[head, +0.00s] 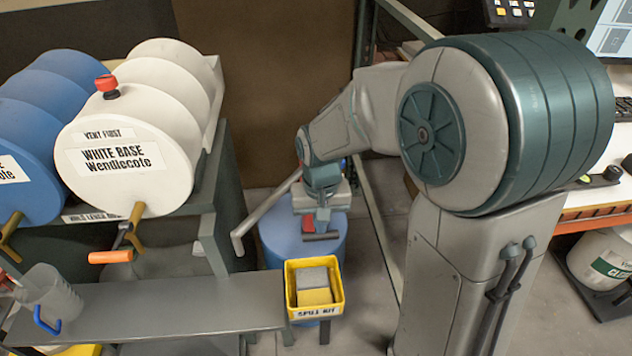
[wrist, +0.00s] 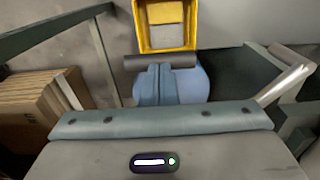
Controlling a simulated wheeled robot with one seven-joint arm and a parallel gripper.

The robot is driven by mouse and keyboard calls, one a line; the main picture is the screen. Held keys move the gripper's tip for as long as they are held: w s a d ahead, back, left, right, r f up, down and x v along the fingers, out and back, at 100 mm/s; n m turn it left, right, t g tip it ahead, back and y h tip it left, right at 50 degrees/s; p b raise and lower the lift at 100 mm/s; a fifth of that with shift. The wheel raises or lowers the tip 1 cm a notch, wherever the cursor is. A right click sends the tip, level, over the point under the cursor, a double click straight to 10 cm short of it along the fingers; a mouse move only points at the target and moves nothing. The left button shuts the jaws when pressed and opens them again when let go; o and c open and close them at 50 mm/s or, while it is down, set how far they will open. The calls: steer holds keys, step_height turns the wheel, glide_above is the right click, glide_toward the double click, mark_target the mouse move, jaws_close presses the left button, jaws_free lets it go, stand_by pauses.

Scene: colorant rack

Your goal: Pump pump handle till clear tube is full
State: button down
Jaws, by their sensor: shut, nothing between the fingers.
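My gripper (head: 321,226) points down over a blue drum (head: 277,237), between the drum rack and my arm column. A pale grey bent pipe (head: 266,207) reaches left from the drum top. I cannot make out the clear tube; my gripper may hide it.
A yellow spill kit bin (head: 341,291) stands just in front of the drum. A grey bench (head: 180,308) holds a clear jug (head: 48,294) at left. A metal frame post stands right of the drum.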

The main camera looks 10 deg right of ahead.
steer(key=shift+s+f, duration=0.1)
steer(key=shift+f, duration=0.5)
step_height(320, 180, up, 15)
steer(key=p, duration=1.1)
steer(key=shift+f, duration=0.1)
